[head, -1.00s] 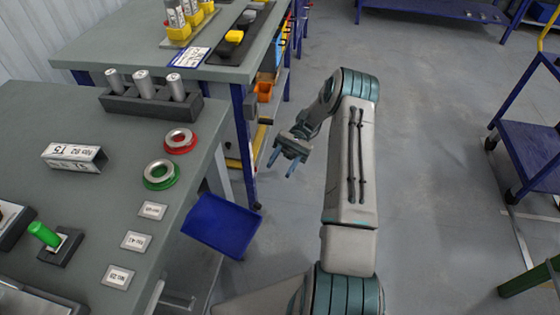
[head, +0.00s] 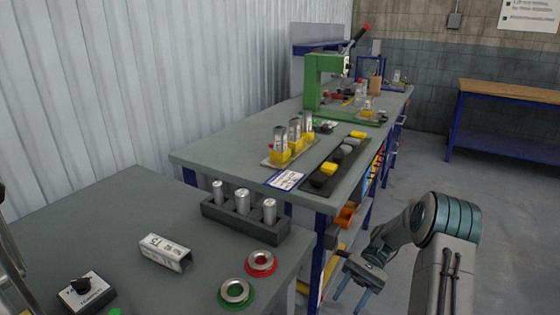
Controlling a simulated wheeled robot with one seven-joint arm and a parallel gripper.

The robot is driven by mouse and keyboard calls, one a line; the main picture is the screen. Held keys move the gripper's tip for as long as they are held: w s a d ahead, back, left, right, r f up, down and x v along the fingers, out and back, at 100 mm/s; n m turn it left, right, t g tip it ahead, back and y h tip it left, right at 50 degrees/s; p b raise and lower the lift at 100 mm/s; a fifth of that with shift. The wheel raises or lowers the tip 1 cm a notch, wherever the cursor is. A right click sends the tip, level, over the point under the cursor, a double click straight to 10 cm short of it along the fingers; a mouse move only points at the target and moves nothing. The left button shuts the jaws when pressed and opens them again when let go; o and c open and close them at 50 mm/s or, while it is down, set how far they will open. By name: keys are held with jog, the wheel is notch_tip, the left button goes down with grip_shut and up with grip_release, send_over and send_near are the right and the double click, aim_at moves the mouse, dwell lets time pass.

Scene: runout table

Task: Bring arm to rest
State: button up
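My gripper (head: 352,291) is at the lower right of the head view, beside the near table's right edge, over the floor. Its two blue-grey fingers point down and are spread apart with nothing between them. My arm (head: 443,255) is folded, with its teal elbow joint (head: 448,217) raised to the right of the gripper. The lower part of the arm is cut off by the bottom of the picture.
The near table (head: 110,215) bears a dark block (head: 245,225) with three metal cylinders, a red ring (head: 261,263), a green ring (head: 235,292) and a labelled metal channel (head: 165,252). The far bench (head: 225,150) bears a green press (head: 318,78). Open floor lies right.

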jog(key=s+a+r+n+t+h+p, duration=0.1)
jog(key=s+r+t+h+p, duration=0.4)
jog(key=r, duration=0.7)
jog(key=s+a+r+n+t+h+p, duration=0.2)
jog(key=s+r+n+t+h+p, duration=0.2)
jog(key=s+r+t, duration=0.5)
notch_tip(320, 180, up, 4)
jog(key=shift+s+a+n+h+p, duration=0.15)
jog(key=shift+s+n+h+p, duration=0.2)
jog(key=shift+s, duration=0.55)
jog(key=shift+c, duration=0.7)
